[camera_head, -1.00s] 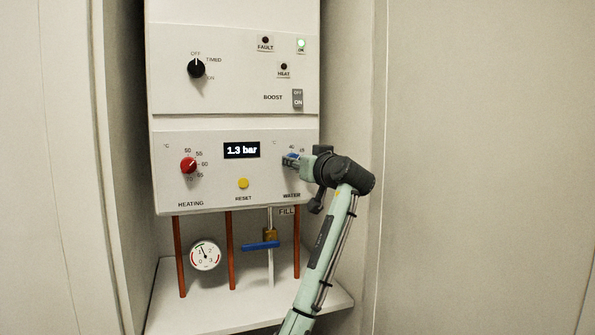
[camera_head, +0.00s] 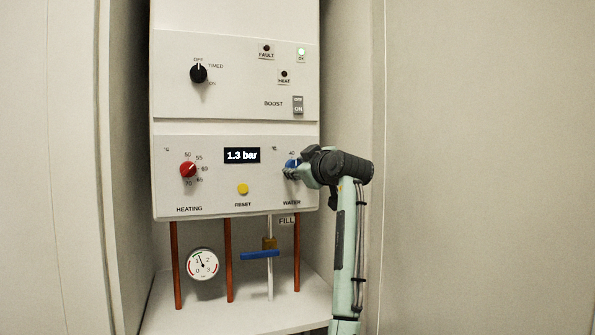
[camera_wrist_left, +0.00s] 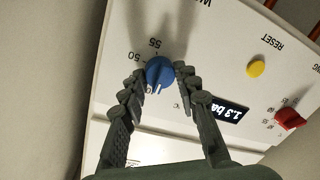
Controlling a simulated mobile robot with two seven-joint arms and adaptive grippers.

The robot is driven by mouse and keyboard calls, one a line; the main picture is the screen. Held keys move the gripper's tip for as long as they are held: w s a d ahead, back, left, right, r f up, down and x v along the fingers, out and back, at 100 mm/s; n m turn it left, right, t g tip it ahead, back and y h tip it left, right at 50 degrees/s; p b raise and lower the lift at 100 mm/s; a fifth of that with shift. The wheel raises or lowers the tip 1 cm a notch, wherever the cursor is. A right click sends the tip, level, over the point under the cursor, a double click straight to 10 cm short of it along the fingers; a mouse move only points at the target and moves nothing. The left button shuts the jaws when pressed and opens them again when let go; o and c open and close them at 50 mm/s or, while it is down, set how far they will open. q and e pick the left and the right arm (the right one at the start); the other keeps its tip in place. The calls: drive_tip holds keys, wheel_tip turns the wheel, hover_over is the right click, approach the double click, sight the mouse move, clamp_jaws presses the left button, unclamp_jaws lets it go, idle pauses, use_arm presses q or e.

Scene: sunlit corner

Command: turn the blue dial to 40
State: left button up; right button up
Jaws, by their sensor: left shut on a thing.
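The blue dial (camera_head: 293,163) is at the right of the boiler's lower panel, above the word WATER, with the number 40 just above it. It also shows in the left wrist view (camera_wrist_left: 160,70), where the panel appears upside down. Its white pointer is directed toward the panel's top, roughly the 40 side; exact alignment is unclear. The marks 50 and 55 show beside it; the 40 mark cannot be made out there. My left gripper (camera_wrist_left: 160,75) is shut on the dial, one finger at each side; it also shows in the head view (camera_head: 292,171). My right gripper is out of view.
A red HEATING dial (camera_head: 188,170), yellow RESET button (camera_head: 243,189) and display (camera_head: 242,155) reading 1.3 bar share the panel. A black dial (camera_head: 198,73) and BOOST switch (camera_head: 298,105) are above. Pipes, a gauge (camera_head: 202,264) and a blue-handled valve (camera_head: 260,255) are below.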

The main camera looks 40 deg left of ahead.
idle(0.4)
use_arm(q)
drive_tip(key=o, duration=1.2)
drive_tip(key=shift+c, duration=0.2)
drive_tip(key=v, duration=1.2)
